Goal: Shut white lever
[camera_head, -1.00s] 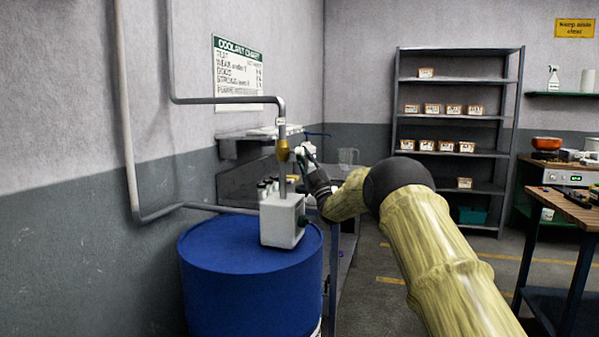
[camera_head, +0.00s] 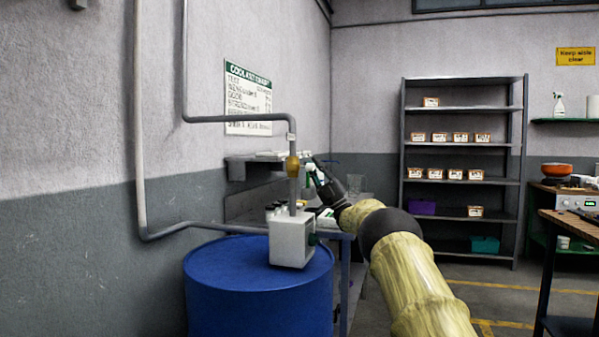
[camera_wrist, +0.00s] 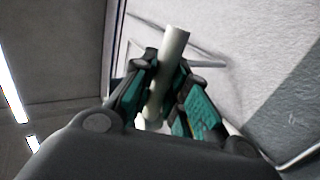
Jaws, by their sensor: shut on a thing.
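A brass valve body (camera_head: 292,167) sits on the grey pipe above a white box (camera_head: 291,240). The white lever (camera_wrist: 168,65) shows in the wrist view as a pale round bar between my green-padded fingers. My gripper (camera_head: 311,171) is beside the valve, on its right side in the head view. It is shut on the lever there. Most of the lever is hidden by the fingers in the head view, so its exact angle is hard to tell.
A blue drum (camera_head: 255,285) stands under the white box. Grey pipes run along the wall at left. A bench (camera_head: 345,245) is behind the valve, and a shelf rack (camera_head: 463,145) stands at the back. Open floor lies at right.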

